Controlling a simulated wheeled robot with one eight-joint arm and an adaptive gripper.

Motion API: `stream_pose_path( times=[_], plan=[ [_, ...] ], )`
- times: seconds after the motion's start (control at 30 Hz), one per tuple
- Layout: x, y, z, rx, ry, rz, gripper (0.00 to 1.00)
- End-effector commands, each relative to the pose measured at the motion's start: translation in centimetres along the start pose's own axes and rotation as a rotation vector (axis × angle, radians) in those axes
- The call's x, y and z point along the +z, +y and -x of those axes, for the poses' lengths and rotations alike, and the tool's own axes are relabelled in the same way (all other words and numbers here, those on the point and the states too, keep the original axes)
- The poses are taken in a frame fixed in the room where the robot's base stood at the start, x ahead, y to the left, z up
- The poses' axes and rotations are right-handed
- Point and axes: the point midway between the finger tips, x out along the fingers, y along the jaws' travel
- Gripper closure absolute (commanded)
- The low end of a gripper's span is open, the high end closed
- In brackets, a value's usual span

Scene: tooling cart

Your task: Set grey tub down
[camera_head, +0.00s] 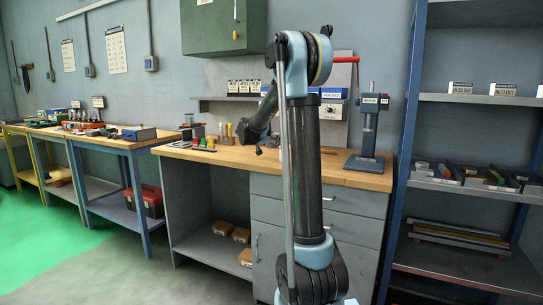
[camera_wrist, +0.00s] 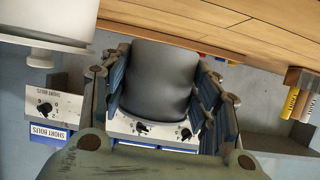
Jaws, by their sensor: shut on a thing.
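The grey tub (camera_wrist: 150,75) is a plain, dark grey rounded vessel in the middle of the wrist view. My gripper (camera_wrist: 162,88) is shut on it, with blue ribbed pads against its left and right sides. The wooden worktop (camera_wrist: 200,25) shows beyond the tub; whether the tub touches it cannot be told. In the head view my arm reaches over the wooden workbench (camera_head: 347,178), and I cannot make out the tub there.
A red-handled press (camera_head: 370,135) stands at the bench's right end. A pale round object (camera_wrist: 45,22) is left of the tub in the wrist view.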

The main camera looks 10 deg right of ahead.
Motion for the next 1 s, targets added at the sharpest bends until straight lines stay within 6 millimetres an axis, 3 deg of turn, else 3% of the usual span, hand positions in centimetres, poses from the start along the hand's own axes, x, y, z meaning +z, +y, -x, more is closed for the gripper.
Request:
stream_pose_path(
  times=[0.27, 0.5, 0.73, 0.77, 0.8, 1.0],
  plan=[
    [1.8, 0.0, -0.8, 0.000, 0.000, 0.000, 0.85],
    [4.6, 0.0, -1.9, 0.000, 0.000, 0.000, 0.85],
    [5.0, 0.0, -2.1, 0.001, 0.000, 0.000, 0.85],
    [5.0, 0.0, -2.1, 0.001, -0.001, 0.000, 0.42],
    [5.0, 0.0, -2.1, 0.001, -0.001, 0.000, 0.35],
    [5.0, 0.1, -2.1, 0.001, 0.000, 0.000, 0.35]
  ],
)
